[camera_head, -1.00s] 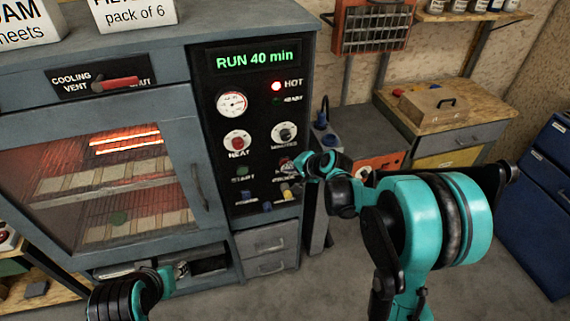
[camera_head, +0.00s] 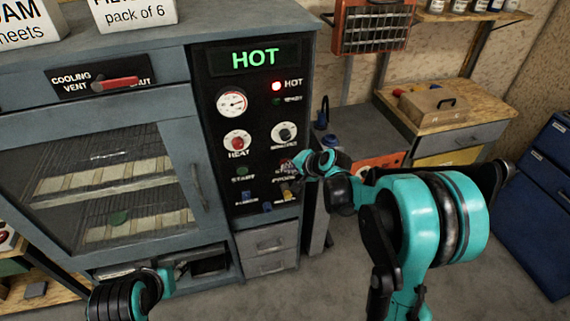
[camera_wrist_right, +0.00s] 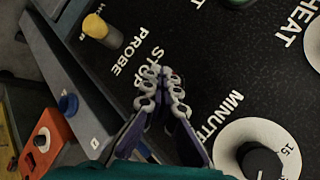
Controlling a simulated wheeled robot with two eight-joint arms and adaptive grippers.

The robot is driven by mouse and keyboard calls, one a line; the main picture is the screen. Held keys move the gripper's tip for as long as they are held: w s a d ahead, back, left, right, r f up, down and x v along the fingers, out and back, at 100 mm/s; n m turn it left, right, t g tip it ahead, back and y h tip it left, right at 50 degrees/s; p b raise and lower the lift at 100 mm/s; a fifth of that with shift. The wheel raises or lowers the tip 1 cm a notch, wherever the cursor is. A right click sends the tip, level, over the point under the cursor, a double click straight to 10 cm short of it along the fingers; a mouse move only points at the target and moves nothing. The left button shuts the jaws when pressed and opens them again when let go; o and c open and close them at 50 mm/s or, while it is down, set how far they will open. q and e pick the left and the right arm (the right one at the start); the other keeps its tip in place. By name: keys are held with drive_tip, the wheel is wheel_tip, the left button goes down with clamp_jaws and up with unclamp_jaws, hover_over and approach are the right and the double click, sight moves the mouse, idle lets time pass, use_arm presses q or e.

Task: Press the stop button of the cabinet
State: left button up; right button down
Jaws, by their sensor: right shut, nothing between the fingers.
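The grey cabinet (camera_head: 180,85) has a black control panel (camera_head: 222,150) on its right side. My right gripper (camera_head: 290,166) is at the panel's lower right, under the minutes knob (camera_head: 284,133). In the right wrist view its shut, empty fingertips (camera_wrist_right: 156,75) are at the STOP label (camera_wrist_right: 152,66). They hide the stop button, so contact cannot be told. My left arm shows at the lower left; its gripper fingers cannot be made out clearly.
The yellow probe knob (camera_wrist_right: 96,27) is close to the right fingertips. A start button (camera_head: 241,180) and a blue knob (camera_head: 240,197) are to the left on the panel. A wooden workbench (camera_head: 450,105) stands to the right. Blue drawers (camera_head: 535,200) are at the far right.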

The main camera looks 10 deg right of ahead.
drive_tip(key=shift+s, duration=0.75)
drive_tip(key=shift+s, duration=0.1)
drive_tip(key=s, duration=0.4)
drive_tip(key=shift+s+d, duration=0.15)
drive_tip(key=shift+s, duration=0.25)
idle(0.4)
drive_tip(key=s+r+n+h, duration=0.2)
drive_tip(key=s+n, duration=0.3)
drive_tip(key=s, duration=0.7)
drive_tip(key=s+r+n+g+h, duration=0.1)
drive_tip(key=s+n, duration=0.4)
drive_tip(key=s, duration=0.6)
wheel_tip(320, 180, up, 2)
drive_tip(key=shift+s+n+g+h, duration=0.3)
drive_tip(key=shift+s+h, duration=0.05)
drive_tip(key=shift+h, duration=0.25)
